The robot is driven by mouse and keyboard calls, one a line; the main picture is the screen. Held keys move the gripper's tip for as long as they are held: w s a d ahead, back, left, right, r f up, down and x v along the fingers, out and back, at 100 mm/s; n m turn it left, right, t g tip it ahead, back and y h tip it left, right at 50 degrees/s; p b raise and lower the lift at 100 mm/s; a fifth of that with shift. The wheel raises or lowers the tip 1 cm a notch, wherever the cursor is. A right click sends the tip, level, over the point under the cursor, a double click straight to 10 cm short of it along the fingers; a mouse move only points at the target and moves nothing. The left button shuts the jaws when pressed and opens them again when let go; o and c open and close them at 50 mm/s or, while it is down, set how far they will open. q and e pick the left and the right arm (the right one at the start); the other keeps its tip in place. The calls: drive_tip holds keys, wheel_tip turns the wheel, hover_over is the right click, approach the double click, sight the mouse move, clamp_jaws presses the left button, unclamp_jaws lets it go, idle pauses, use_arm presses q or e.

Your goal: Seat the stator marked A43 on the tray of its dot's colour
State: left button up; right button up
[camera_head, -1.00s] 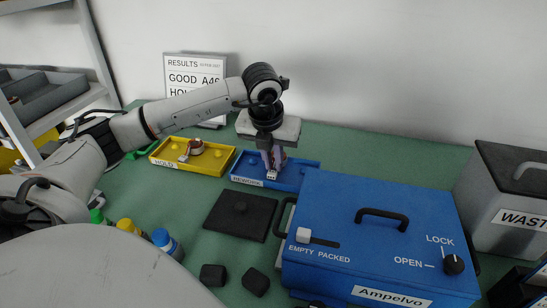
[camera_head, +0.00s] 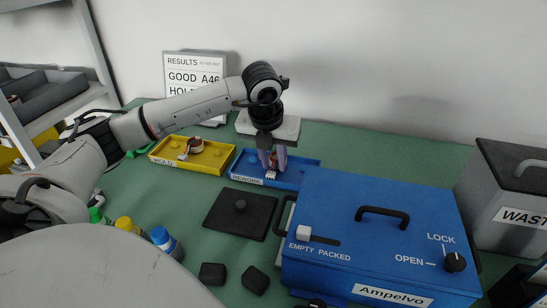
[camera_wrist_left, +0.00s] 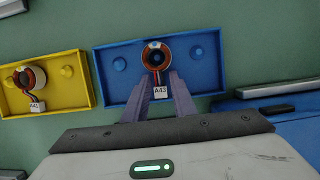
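The stator marked A43 (camera_wrist_left: 156,55), a copper-wound ring with a white tag, sits in the middle of the blue REWORK tray (camera_wrist_left: 103,90), between two blue pegs. In the head view the stator (camera_head: 273,159) shows partly between my fingers, over the blue tray (camera_head: 308,165). My left gripper (camera_wrist_left: 162,77) is open. Its fingers point down at the tray, apart, one on each side of the tag and close to the ring. Whether a finger still touches the ring, I cannot tell. My right gripper is not in view.
The yellow HOLD tray (camera_head: 222,163) beside it holds a stator marked A41 (camera_wrist_left: 30,78). A large blue box (camera_head: 340,215) stands close on the right. A black plate (camera_head: 225,221), bottles (camera_head: 163,238) and black blocks (camera_head: 212,274) are in front. A results board (camera_head: 193,65) stands behind.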

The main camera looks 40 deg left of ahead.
use_arm(q)
drive_tip(key=shift+r, duration=0.15)
drive_tip(key=shift+r+p, duration=1.75)
drive_tip(key=shift+r, duration=0.65)
drive_tip(key=o, duration=0.6)
drive_tip(key=shift+c, duration=0.2)
drive_tip(key=v, duration=1)
